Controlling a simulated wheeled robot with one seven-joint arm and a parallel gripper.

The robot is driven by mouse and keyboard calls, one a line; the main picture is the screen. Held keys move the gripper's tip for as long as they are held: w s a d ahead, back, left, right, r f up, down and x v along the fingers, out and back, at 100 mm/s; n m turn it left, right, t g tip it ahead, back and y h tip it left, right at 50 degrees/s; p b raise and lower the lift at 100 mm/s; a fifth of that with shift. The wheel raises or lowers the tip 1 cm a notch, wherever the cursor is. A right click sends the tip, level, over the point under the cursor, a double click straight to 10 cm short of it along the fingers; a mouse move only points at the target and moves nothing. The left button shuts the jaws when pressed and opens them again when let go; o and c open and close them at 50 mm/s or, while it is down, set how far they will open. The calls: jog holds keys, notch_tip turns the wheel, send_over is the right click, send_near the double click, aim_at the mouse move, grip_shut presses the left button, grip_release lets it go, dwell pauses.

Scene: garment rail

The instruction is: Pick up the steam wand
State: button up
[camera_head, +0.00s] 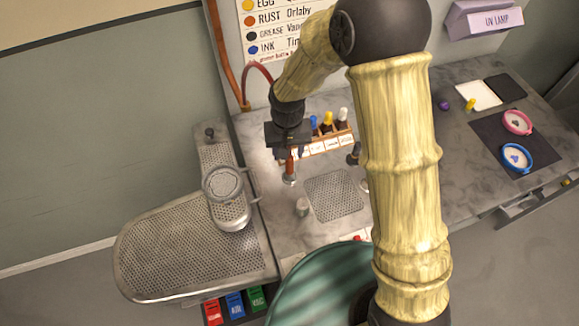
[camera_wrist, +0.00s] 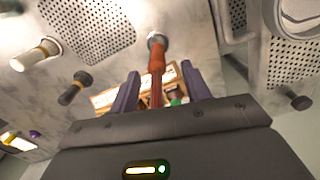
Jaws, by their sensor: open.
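The steam wand has a red-brown grip and a round metal head. In the head view the steam wand (camera_head: 290,168) shows just below my gripper (camera_head: 289,152), its head low over the grey marble counter. In the wrist view the steam wand (camera_wrist: 156,60) lies between the two purple-grey fingers of my gripper (camera_wrist: 160,72), its metal head beyond the fingertips. The fingers are open, with a gap on both sides of the grip. In the head view, my gripper hides the wand's upper part.
A wooden rack (camera_head: 330,140) of capped bottles stands close behind the wand. A perforated pressing board (camera_head: 190,245) is at the left. A red hose (camera_head: 258,70) arches behind.

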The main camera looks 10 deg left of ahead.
aim_at(289, 161)
jog(key=shift+w+d+f+p, duration=0.1)
jog(key=shift+f+p, duration=0.4)
jog(key=shift+f, duration=0.8)
jog(key=shift+d+f+p, duration=0.1)
jog(key=shift+f+p, duration=0.4)
jog(key=shift+f, duration=0.8)
grip_shut()
